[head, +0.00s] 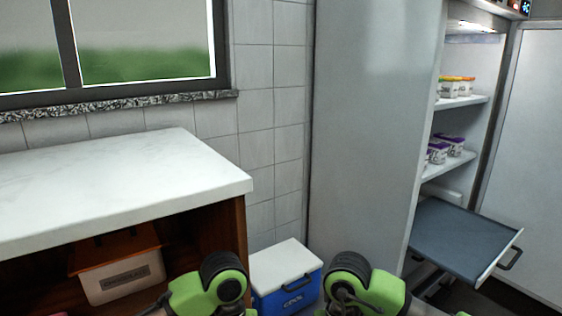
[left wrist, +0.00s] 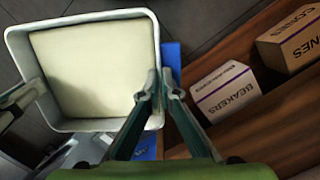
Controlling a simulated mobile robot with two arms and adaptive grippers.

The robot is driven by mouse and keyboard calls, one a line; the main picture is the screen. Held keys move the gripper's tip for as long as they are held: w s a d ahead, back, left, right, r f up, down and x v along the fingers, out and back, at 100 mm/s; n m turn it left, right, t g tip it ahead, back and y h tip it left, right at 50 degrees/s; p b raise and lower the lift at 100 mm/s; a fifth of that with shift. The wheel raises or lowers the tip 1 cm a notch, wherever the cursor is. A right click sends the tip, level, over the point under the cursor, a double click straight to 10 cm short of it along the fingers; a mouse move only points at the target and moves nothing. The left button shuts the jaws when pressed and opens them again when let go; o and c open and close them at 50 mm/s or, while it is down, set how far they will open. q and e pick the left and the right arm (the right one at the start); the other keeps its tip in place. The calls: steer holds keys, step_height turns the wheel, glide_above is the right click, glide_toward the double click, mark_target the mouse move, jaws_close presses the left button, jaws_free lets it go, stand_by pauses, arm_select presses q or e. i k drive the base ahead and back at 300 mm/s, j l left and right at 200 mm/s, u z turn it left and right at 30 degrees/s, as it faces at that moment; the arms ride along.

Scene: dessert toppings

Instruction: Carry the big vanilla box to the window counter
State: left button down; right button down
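The big vanilla box (left wrist: 95,65) shows in the left wrist view as an open white tub with cream-coloured contents. My left gripper (left wrist: 158,78) has its fingers closed on either side of the tub's right wall. My right gripper (left wrist: 25,92) is at the left edge of that view, its fingers at the tub's left wall; it appears to grip it, partly cut off. The tub hangs above the floor between them. In the head view, the window counter (head: 120,185) is a white top at the left. The tub and both grippers are below that view.
A blue cooler (head: 287,287) stands right of the counter. A chocolate box (head: 122,278) sits beneath it. Beakers (left wrist: 222,90) and cones (left wrist: 292,40) boxes sit on a wooden shelf. A cabinet with tubs (head: 450,148) and a pulled-out tray (head: 462,240) is right. The visible countertop is clear.

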mark_target(112, 177)
steer(key=l+u, duration=0.15)
steer(key=u, duration=0.25)
steer(key=l+u, duration=0.15)
steer(key=u, duration=0.25)
steer(key=k+l+u, duration=0.15)
steer(key=u, duration=0.2)
